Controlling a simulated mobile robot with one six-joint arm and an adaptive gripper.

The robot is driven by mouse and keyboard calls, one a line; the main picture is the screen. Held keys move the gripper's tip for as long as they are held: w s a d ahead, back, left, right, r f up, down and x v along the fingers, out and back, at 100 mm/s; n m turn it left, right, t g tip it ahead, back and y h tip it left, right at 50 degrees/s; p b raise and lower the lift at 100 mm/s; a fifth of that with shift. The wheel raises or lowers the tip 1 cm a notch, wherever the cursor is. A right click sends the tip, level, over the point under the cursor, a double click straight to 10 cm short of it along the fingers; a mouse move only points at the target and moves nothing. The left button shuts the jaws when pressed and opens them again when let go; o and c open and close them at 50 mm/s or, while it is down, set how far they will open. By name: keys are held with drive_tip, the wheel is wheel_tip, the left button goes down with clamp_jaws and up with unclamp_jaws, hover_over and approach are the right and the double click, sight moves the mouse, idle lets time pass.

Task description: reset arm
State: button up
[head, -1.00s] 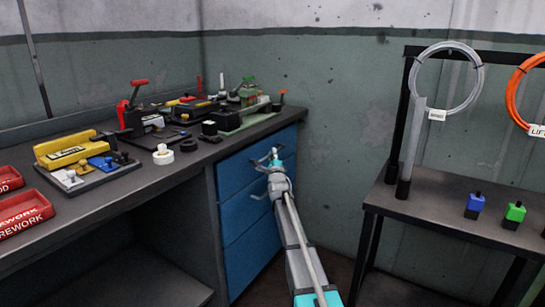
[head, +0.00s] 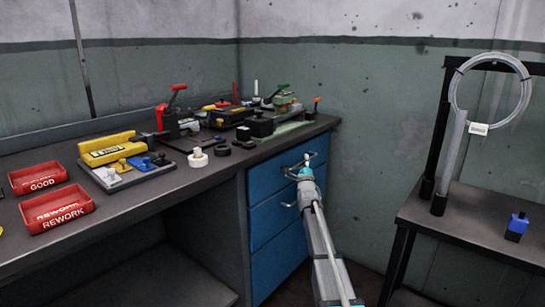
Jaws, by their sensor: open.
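My arm reaches up from the lower right of the head view toward the corner between the workbench and the side table. My gripper (head: 299,164) is at its far end, in front of the upper part of the blue drawer cabinet (head: 270,225). The gripper's fingers are small in this view but look spread, with nothing between them. I cannot tell whether they touch the drawer front.
The dark workbench (head: 130,215) carries a red GOOD tray (head: 37,177), a red REWORK tray (head: 58,210), a yellow block (head: 107,149) and several tools. The side table (head: 470,220) at right holds a blue-topped block (head: 517,226) and a rack with a coiled ring (head: 525,85).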

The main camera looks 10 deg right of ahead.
drive_tip(key=shift+s, duration=0.1)
drive_tip(key=shift+s+f+n, duration=0.15)
drive_tip(key=shift+s+n, duration=0.25)
drive_tip(key=shift+s, duration=0.15)
drive_tip(key=s+a+f+n+g+y+p, duration=0.1)
drive_tip(key=s+a+f+n+g+y, duration=0.1)
drive_tip(key=s+a+f+n+g, duration=0.65)
drive_tip(key=s+a+f+n+g+y+p, duration=0.2)
drive_tip(key=s+a+f+n+g, duration=0.15)
drive_tip(key=s+f+n, duration=0.55)
drive_tip(key=s+a+f+n+g+p, duration=0.1)
drive_tip(key=s+a+n+g, duration=0.15)
drive_tip(key=s, duration=0.75)
drive_tip(key=s+a+f+n+g, duration=0.15)
drive_tip(key=s+g, duration=0.25)
drive_tip(key=s, duration=0.6)
drive_tip(key=s+a+f+n+g+p, duration=0.1)
drive_tip(key=s+a+n+g, duration=0.2)
drive_tip(key=s, duration=0.6)
wheel_tip(320, 180, up, 38)
drive_tip(key=d+p, duration=0.1)
drive_tip(key=p, duration=3.7)
drive_tip(key=shift+r+g, duration=0.15)
drive_tip(key=shift+g, duration=0.2)
